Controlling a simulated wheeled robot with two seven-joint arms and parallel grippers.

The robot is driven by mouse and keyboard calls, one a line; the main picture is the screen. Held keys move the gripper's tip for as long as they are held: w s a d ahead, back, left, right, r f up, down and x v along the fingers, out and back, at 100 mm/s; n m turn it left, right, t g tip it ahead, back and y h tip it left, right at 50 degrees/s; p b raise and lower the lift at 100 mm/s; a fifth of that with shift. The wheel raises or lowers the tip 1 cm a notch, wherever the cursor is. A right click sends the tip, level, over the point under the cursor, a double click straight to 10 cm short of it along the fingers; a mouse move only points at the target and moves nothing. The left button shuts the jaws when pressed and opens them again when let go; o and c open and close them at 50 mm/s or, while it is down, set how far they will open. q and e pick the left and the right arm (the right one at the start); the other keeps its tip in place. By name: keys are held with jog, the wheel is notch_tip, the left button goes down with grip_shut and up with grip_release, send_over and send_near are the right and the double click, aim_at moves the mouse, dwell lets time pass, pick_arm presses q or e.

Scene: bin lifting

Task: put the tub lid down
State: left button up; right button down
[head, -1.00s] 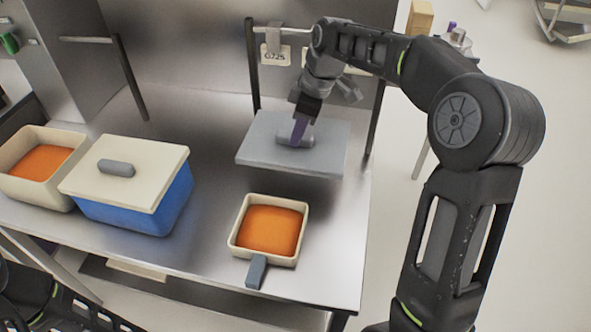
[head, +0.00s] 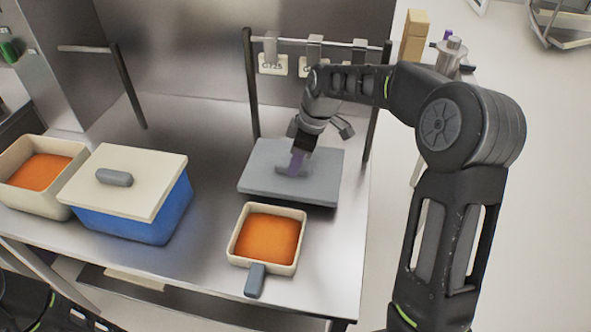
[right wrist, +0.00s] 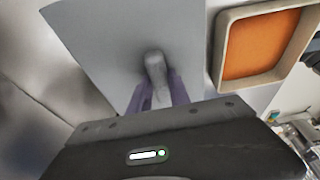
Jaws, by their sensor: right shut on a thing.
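The grey tub lid (head: 262,178) is a flat square slab at the right part of the steel table. My right gripper (head: 297,164) comes down from above and is shut on its grey handle. In the right wrist view, the purple fingers (right wrist: 158,95) sit on both sides of the handle (right wrist: 154,66), with the lid (right wrist: 100,45) behind it. The lid looks nearly level and low over the table; I cannot tell whether it touches. No open tub shows beneath it. My left gripper is out of view.
A cream pan (head: 302,222) with orange contents stands just in front of the lid. A blue tub (head: 166,218) with a cream lid and a cream bin (head: 55,192) stand at left. A dark post-and-rail rack (head: 252,90) rises behind. Bare table (head: 205,130) lies between.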

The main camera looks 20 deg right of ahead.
jog(key=shift+f, duration=1.55)
jog(key=shift+f, duration=0.2)
jog(key=c, duration=1.2)
grip_release()
jog(key=shift+r, duration=0.1)
jog(key=shift+r, duration=0.1)
jog(key=v, duration=1.2)
jog(key=shift+w+a, duration=0.1)
